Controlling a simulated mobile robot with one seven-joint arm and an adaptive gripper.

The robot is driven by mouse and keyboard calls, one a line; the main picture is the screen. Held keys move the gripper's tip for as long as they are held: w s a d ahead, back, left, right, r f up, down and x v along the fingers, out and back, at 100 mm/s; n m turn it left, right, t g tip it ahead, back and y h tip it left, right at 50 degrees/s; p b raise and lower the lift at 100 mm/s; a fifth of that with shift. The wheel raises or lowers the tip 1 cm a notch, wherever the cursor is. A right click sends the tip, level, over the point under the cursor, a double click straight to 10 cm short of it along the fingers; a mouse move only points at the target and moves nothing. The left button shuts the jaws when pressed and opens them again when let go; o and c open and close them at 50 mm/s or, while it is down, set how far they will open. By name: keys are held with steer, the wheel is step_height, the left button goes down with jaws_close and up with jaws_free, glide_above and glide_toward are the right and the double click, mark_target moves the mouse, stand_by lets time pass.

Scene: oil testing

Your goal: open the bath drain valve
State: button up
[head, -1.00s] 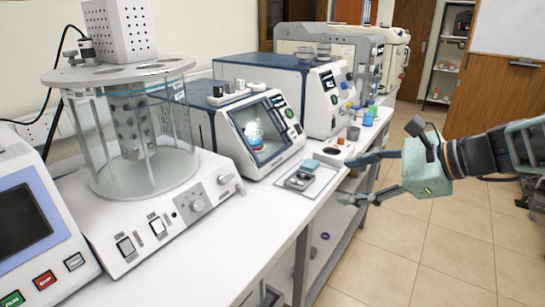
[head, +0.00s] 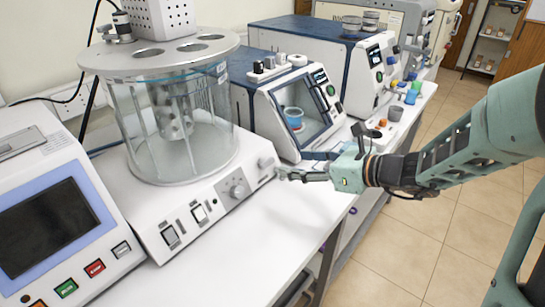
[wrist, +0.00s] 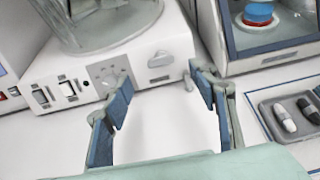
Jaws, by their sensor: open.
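The bath is a clear glass cylinder (head: 185,115) with a metal lid, on a white base. My gripper (head: 297,165) is open and empty, just right of the base's end. In the wrist view its fingers (wrist: 160,80) point at the base; contact cannot be told.
A white instrument with a window (head: 297,115) stands just behind my gripper. A tray (wrist: 268,118) with small dark and white items lies right of the fingers. A screen unit (head: 50,230) is at the left. The front bench top (head: 255,250) is clear.

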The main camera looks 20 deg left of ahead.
mark_target(269, 161)
steer(key=x, duration=0.9)
steer(key=shift+a+f, duration=0.15)
steer(key=shift+a, duration=0.05)
steer(key=shift+c, duration=0.2)
steer(key=c, duration=1.1)
